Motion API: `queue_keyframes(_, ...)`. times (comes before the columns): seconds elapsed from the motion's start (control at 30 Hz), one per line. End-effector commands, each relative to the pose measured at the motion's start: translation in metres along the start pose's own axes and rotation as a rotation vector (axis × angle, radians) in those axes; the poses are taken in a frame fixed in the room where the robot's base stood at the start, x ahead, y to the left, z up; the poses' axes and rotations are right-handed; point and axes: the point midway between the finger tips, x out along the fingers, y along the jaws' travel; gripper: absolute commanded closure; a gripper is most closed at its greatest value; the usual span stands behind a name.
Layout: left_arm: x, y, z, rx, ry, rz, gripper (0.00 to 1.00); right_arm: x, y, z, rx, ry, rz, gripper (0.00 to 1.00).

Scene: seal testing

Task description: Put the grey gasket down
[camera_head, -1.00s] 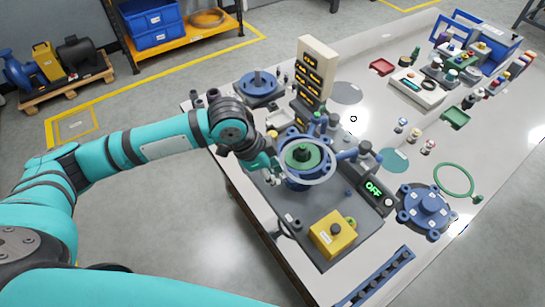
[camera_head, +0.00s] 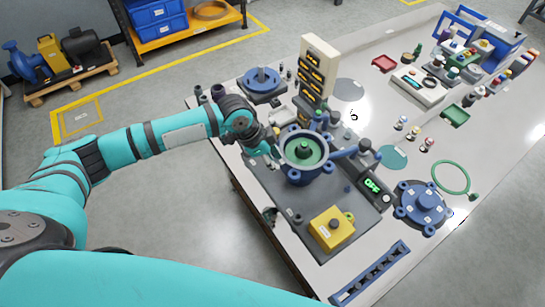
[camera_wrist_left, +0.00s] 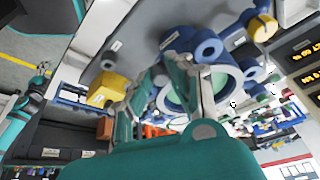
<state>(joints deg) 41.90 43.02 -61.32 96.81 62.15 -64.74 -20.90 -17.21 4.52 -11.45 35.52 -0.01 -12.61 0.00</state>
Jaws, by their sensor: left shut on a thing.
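The grey gasket (camera_head: 325,151) shows as a pale ring at the top rim of the blue housing (camera_head: 302,178), around the green part (camera_head: 304,149) in its middle. It looks roughly level with the rim; I cannot tell whether it rests fully on it. My left gripper (camera_head: 277,143) is at the ring's left side, shut on the gasket. In the left wrist view the gripper fingers (camera_wrist_left: 178,82) reach to the pale ring (camera_wrist_left: 237,79) over the blue housing; the exact contact is hard to see.
A tall panel with displays (camera_head: 316,70) stands behind the housing. A yellow box (camera_head: 331,229) is in front, an OFF display (camera_head: 373,186) to the right. A blue flange (camera_head: 422,203) and a green ring (camera_head: 451,177) lie further right, with bare table around them.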

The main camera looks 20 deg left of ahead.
Motion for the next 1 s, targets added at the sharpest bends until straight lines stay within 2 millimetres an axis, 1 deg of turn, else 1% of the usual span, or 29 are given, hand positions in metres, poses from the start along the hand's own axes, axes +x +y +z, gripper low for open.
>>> queue_keyframes(0.1,0.003,0.0,0.001,-0.001,0.0,0.0,1.0,0.001,0.0,0.0,0.0,0.0,0.0,0.6)
queue_keyframes(0.13,0.003,0.0,0.001,0.0,0.0,0.0,0.78,0.001,0.0,0.0,0.0,0.0,0.0,0.6)
queue_keyframes(0.27,0.002,0.0,0.001,0.0,0.0,0.0,0.61,0.001,0.0,0.0,0.0,0.0,0.0,0.6)
queue_keyframes(0.3,0.002,0.0,0.001,0.0,0.0,0.0,0.59,0.001,0.0,0.0,0.0,0.0,0.0,0.6)
queue_keyframes(0.57,0.003,0.0,0.001,0.0,0.0,-0.001,0.59,0.002,0.0,0.0,0.0,0.0,0.0,0.6)
queue_keyframes(0.67,0.005,0.0,0.002,0.001,0.0,-0.001,0.59,0.009,0.0,0.001,0.0,0.0,0.0,0.6)
queue_keyframes(0.73,0.008,0.0,0.004,0.001,-0.001,-0.002,0.59,0.017,0.0,0.001,0.0,0.0,0.0,0.6)
queue_keyframes(0.83,-0.016,-0.001,0.002,0.001,0.002,-0.004,0.59,0.019,0.0,0.002,0.0,0.0,0.001,0.6)
queue_keyframes(0.97,-0.046,-0.001,0.002,0.003,0.002,-0.006,0.59,0.034,0.001,0.003,-0.001,0.0,0.001,0.6)
queue_keyframes(1.0,-0.058,-0.002,0.002,0.001,0.002,-0.006,0.59,0.034,0.001,0.003,-0.001,0.0,0.001,0.6)
